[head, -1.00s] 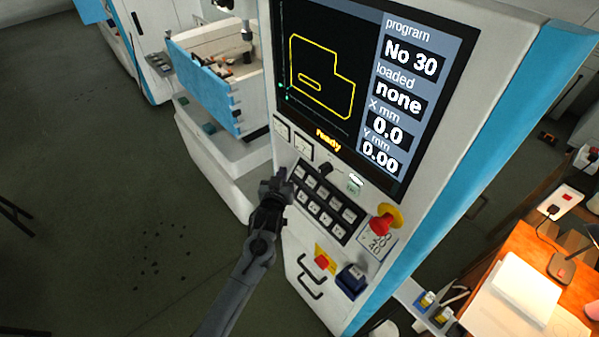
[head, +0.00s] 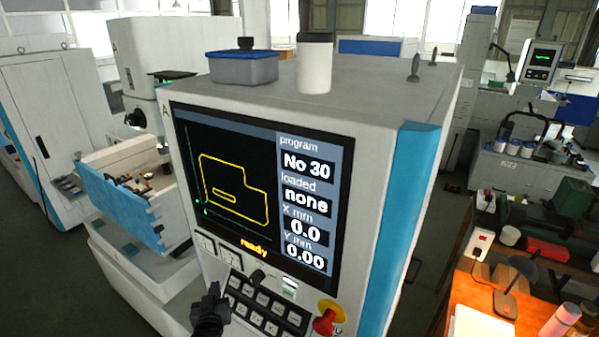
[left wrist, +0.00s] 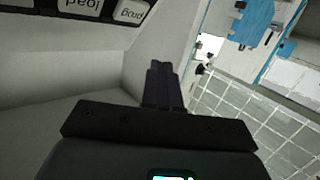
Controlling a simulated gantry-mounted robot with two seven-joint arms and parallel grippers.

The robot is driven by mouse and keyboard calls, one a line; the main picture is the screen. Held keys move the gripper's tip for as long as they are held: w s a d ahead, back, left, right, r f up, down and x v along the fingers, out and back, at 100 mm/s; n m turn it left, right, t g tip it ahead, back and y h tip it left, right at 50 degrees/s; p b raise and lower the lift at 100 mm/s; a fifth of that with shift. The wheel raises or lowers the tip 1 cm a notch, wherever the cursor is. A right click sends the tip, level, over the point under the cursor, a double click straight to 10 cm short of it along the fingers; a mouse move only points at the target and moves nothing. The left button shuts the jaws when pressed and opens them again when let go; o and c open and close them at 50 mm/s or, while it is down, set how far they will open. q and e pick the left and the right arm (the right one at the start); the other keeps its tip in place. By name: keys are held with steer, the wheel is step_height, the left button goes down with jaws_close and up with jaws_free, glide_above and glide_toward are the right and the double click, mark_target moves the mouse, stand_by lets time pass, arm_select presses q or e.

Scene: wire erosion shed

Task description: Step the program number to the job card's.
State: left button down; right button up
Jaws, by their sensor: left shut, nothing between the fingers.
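The machine's screen (head: 260,195) reads program No 30, loaded none, X 0.0, Y 0.00 and "ready", with a yellow outline drawn on it. Below it is a keypad (head: 268,318) of pale keys, partly cut off by the frame. In the left wrist view a "load" key (left wrist: 87,8) and a "prog" key (left wrist: 131,10) show upside down at the top left. My left gripper (head: 213,292) is shut and empty at the keypad's left edge. Its closed fingers (left wrist: 162,85) are apart from those two keys. I cannot make out a job card. My right gripper is out of view.
A red mushroom button (head: 325,322) sits right of the keypad. A blue-grey box (head: 243,68) and a white cylinder (head: 314,65) stand on the cabinet top. An open-topped work tank (head: 130,205) is at left. A lit orange bench (head: 490,300) is at right.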

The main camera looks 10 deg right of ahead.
arm_select(q)
steer(key=shift+f, duration=0.1)
stand_by(0.5)
steer(key=s+a+f+g+p, duration=0.2)
steer(key=s+f, duration=0.8)
steer(key=f, duration=0.3)
steer(key=s+a+f+g+p, duration=0.1)
steer(key=s+a+f+g, duration=0.1)
steer(key=s, duration=0.5)
steer(key=s+a+f+g+p, duration=0.1)
steer(key=s+a+f, duration=0.1)
steer(key=s, duration=0.6)
steer(key=s+a+r+m+g, duration=0.1)
steer(key=s+r+g, duration=0.2)
steer(key=s+r, duration=0.4)
steer(key=s+a+r+m+g+p, duration=0.1)
steer(key=s+r+g, duration=0.3)
steer(key=s+r, duration=0.4)
steer(key=shift+s+a+m, duration=0.15)
steer(key=shift+s+m, duration=0.15)
steer(key=shift+s, duration=2.85)
